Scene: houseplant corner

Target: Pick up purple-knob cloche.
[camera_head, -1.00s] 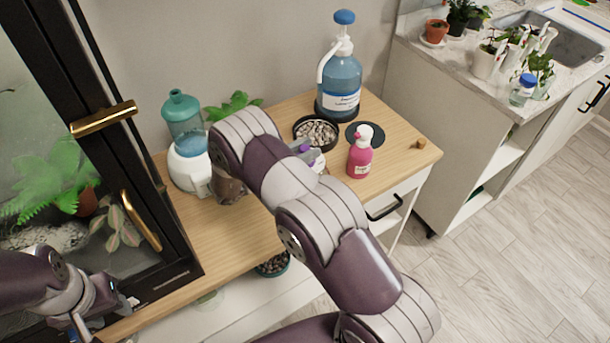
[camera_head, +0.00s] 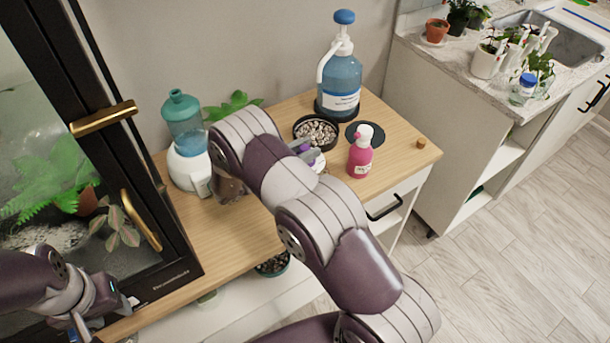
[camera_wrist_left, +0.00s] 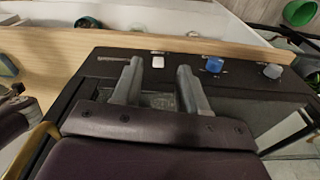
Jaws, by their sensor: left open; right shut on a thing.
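The purple-knob cloche (camera_head: 318,162) is on the wooden cabinet top between the pebble dish and the pink bottle. It is small and mostly hidden by my right arm and fingers, with pale and purple parts showing. My right gripper (camera_head: 308,152) is at the cloche, shut on it, around its purple top as far as I can see. I cannot tell whether the cloche touches the wood. My left gripper is at the lower left of the head view, partly cut off; in the left wrist view (camera_wrist_left: 157,75) its two grey fingers are apart and empty.
A pink bottle (camera_head: 360,158), pebble dish (camera_head: 330,120), black disc (camera_head: 370,134) and blue pump bottle (camera_head: 342,85) stand close to the cloche. A white and teal container (camera_head: 188,165) is left. A dark glass case (camera_head: 150,150) stands at the left. The front right corner is mostly clear.

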